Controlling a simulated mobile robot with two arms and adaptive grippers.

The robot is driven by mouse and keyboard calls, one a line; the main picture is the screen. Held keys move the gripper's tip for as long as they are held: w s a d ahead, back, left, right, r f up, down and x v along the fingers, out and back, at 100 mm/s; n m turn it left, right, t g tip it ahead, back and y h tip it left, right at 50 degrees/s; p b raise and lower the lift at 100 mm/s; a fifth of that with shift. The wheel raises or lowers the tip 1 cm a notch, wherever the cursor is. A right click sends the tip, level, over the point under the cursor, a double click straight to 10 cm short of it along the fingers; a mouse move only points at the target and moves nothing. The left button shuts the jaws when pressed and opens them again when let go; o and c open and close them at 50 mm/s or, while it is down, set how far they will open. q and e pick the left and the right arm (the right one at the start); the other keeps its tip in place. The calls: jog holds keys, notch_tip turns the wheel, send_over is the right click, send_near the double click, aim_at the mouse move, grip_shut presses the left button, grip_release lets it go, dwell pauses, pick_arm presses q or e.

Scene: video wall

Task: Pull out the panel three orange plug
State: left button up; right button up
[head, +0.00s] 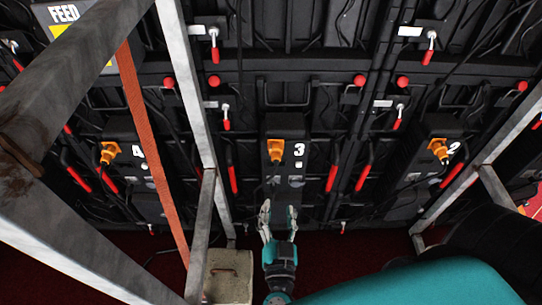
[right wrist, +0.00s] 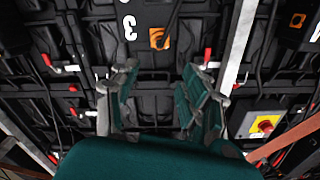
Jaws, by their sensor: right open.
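The panel three orange plug (head: 275,149) sits on the black box beside the white number 3, at the middle of the head view. It also shows in the right wrist view (right wrist: 159,38), beyond my fingertips, seated in its panel. My right gripper (head: 279,209) is open and empty, below the plug in the head view and apart from it. In the right wrist view its two fingers (right wrist: 160,70) are spread, with the plug lying ahead of the gap between them. My left gripper is in neither view.
Orange plugs on panel 4 (head: 109,152) and panel 2 (head: 438,148) flank panel three. Grey metal truss posts (head: 190,90) and an orange strap (head: 140,110) stand to the left. A concrete block (head: 230,275) lies low left of my arm. Red-handled levers and cables line the wall.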

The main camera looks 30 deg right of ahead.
aim_at(276, 162)
jog(key=p+x, duration=0.1)
jog(key=x, duration=1.6)
jog(key=shift+d, duration=0.1)
jog(key=shift+c, duration=0.3)
grip_shut()
